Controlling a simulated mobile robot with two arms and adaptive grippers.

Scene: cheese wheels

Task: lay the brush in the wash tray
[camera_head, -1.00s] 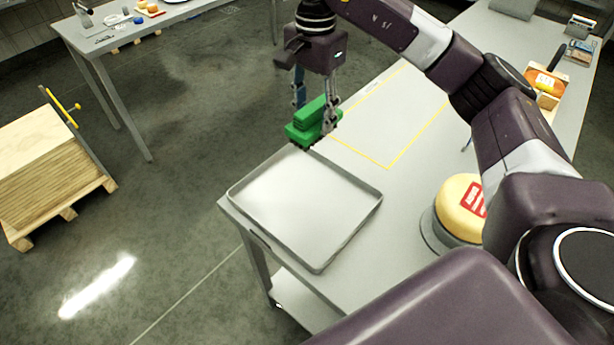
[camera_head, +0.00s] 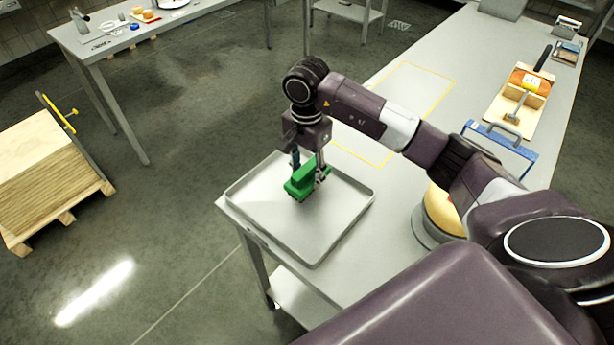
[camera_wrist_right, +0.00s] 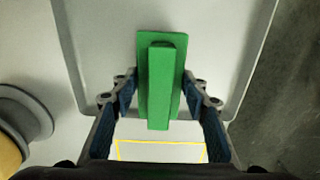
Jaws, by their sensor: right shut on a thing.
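The green brush (camera_head: 300,184) is held by my right gripper (camera_head: 308,170), whose fingers are shut on it from both sides. The wash tray (camera_head: 245,222) is a shallow light-grey tray with a low rim at the near end of the table. In the head view the brush is over the tray's far part; whether it touches the tray floor I cannot tell. In the right wrist view the brush (camera_wrist_right: 162,85) lies between the two fingers, with the tray (camera_wrist_right: 95,50) behind it. My left gripper is not in view.
A yellow cheese wheel (camera_head: 442,212) on a grey round base stands right of the tray, partly hidden by my arm. A yellow outlined area (camera_head: 412,85) lies beyond the tray. A blue-framed item (camera_head: 505,150) and a wooden board (camera_head: 515,105) lie farther right.

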